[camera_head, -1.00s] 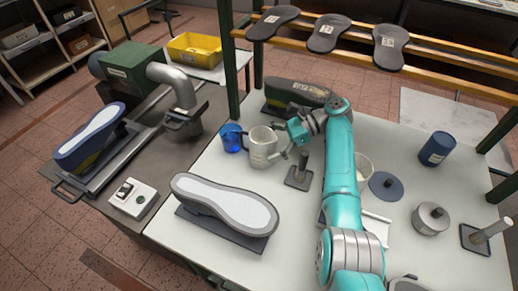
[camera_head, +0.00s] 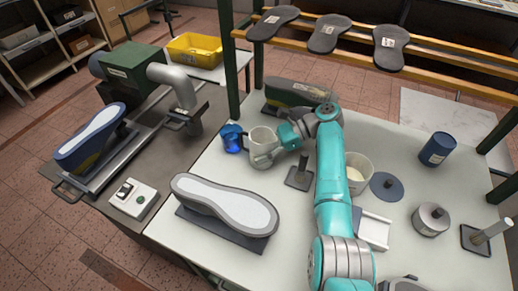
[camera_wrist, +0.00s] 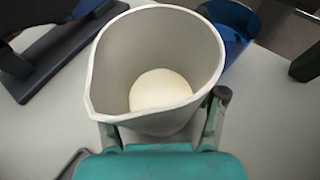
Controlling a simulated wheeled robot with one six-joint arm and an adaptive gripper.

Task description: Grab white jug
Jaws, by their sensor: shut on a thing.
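The white jug (camera_head: 262,144) stands upright on the white table, toward its far left part. In the wrist view I look down into the jug (camera_wrist: 101,80); its spout points to the lower left and its pale inner floor shows. My gripper (camera_head: 277,150) is at the jug's right side in the head view. In the wrist view my gripper (camera_wrist: 165,112) has a finger on either side of the jug's near wall and is shut on it. The fingertips are partly hidden by the jug.
A blue cup (camera_head: 232,138) stands close by the jug's left side. A dark-based stand (camera_head: 298,178) and a white bucket (camera_head: 358,172) are to the right.

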